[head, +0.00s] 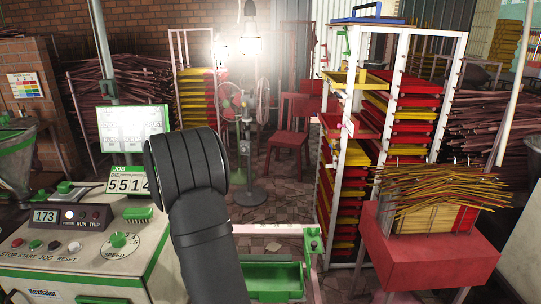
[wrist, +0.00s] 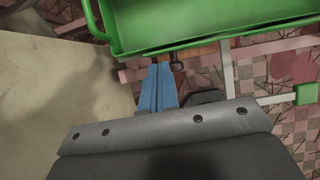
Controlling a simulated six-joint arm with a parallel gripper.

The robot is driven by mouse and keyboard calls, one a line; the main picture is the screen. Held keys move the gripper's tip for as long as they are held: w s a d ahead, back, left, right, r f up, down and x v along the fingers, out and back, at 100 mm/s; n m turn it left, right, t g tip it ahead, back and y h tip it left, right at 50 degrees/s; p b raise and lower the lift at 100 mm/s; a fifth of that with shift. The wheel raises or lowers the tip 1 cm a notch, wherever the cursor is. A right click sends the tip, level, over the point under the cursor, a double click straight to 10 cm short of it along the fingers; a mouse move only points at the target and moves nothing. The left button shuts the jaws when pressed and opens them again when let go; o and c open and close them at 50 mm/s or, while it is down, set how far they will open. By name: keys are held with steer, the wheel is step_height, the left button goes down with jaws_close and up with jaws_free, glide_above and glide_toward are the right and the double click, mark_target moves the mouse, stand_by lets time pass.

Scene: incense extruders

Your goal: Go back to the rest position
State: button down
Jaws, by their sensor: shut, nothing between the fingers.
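My gripper (wrist: 158,72) shows in the wrist view as two blue fingers pressed together, with nothing between them. Its tips point toward the near edge of a green tray (wrist: 190,30), over a pinkish rail. I cannot tell whether they touch anything. In the head view my dark arm rises in the lower middle and hides the gripper. The green tray also shows there (head: 276,280), to the right of my arm.
A control panel (head: 60,250) with buttons and a 5514 counter stands at left. A rack (head: 335,190) of red and yellow trays stands at right. A red stand (head: 430,250) holds a box of incense sticks. A fan and red chair stand behind, on tiled floor.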

steer(key=shift+s+f, duration=0.5)
steer(key=shift+f, duration=0.05)
steer(key=shift+r, duration=0.1)
steer(key=shift+w+r, duration=2.65)
steer(key=shift+r, duration=0.1)
steer(key=s+f, duration=0.5)
steer(key=f, duration=0.2)
steer(key=shift+f, duration=0.15)
steer(key=c, duration=2.2)
jaws_free()
